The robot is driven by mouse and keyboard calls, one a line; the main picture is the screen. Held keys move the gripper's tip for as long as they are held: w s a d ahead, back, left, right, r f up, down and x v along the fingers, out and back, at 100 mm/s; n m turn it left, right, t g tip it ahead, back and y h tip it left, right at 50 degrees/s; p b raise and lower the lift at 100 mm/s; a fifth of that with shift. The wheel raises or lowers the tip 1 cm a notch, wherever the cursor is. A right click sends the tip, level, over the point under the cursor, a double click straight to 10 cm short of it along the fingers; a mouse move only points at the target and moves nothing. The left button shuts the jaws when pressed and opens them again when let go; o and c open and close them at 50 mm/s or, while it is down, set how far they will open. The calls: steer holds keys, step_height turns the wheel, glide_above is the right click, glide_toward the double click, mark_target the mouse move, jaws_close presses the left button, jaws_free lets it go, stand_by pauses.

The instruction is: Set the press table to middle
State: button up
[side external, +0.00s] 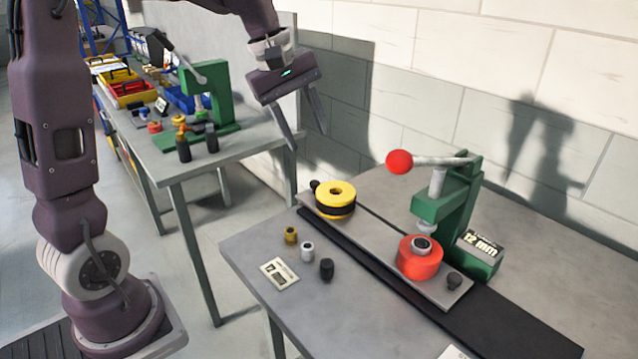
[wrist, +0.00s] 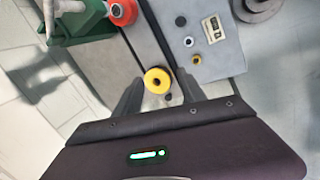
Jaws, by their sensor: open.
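A yellow ring-shaped carrier (side external: 336,198) with a dark band sits near the left end. A red carrier (side external: 419,260) sits near the right end, below the green press (side external: 445,207). My gripper (side external: 308,140) is open and empty, above and behind the plate's left end. In the wrist view the yellow carrier (wrist: 157,80) shows between the fingers, at lower depth.
The press lever ends in a red ball (side external: 399,161) and reaches out to the left. Brass, white and black small parts (side external: 307,251) and a label card (side external: 280,273) lie in front of the rail. A second bench (side external: 200,165) with another green press stands at left.

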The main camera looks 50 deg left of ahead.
steer(key=w+a+f+n+h, duration=0.1)
steer(key=w+a+f+n, duration=0.6)
steer(key=w+a+f, duration=0.25)
steer(key=n, duration=0.4)
glide_toward(314, 182)
steer(key=shift+n+h, duration=0.3)
steer(key=shift+n, duration=0.2)
steer(key=x, duration=0.7)
steer(key=shift+a+f, duration=0.25)
steer(key=shift+w+d+f, duration=0.15)
steer(key=shift+w+f, duration=0.1)
steer(key=shift+f, duration=0.25)
jaws_close()
